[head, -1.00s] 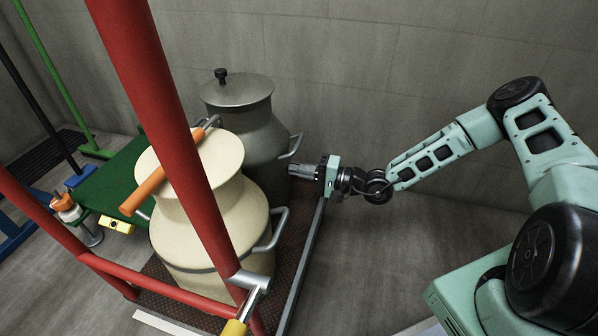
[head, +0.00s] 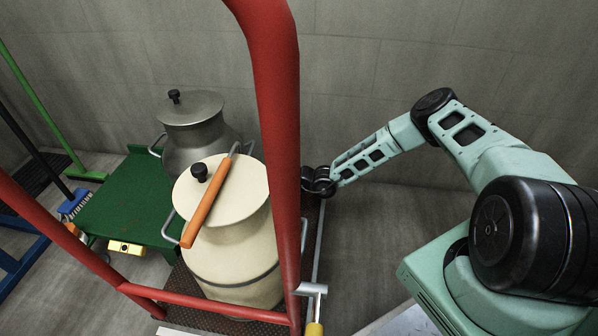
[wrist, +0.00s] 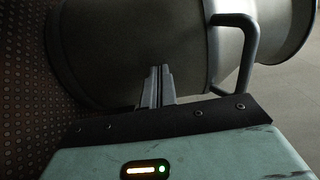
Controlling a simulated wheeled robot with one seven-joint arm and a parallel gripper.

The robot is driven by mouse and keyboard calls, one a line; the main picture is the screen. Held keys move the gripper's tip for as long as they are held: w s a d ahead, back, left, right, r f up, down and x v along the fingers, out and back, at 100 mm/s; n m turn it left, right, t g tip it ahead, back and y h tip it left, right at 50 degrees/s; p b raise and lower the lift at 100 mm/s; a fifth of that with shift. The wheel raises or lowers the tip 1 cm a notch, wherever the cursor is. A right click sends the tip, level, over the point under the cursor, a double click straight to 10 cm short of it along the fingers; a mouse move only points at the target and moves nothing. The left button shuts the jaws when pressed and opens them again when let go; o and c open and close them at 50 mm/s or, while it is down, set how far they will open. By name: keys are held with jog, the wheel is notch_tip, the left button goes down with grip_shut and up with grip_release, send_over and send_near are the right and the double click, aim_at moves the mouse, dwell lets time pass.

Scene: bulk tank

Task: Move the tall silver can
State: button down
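The tall silver can (head: 193,143) stands upright behind and left of the cream can in the head view, its dark lid and black knob on top. In the wrist view its grey side (wrist: 115,45) fills the upper part, with a handle (wrist: 250,45) at upper right. My gripper (wrist: 155,72) points at the can's side, its two fingers together with nothing between them. Whether the fingertips touch the can cannot be told. In the head view my gripper is hidden behind the red post. The can's base is hidden there by the cream can.
The cream can (head: 231,255), with an orange-handled tool (head: 208,205) across its top, stands in front. A red post (head: 277,140) and rail (head: 205,304) frame the dark tread plate (wrist: 25,100). A green platform (head: 120,205) lies left. Floor at right (head: 375,240) is clear.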

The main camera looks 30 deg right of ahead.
jog(key=b+x, duration=0.6)
jog(key=x, duration=2.2)
jog(key=shift+s, duration=0.1)
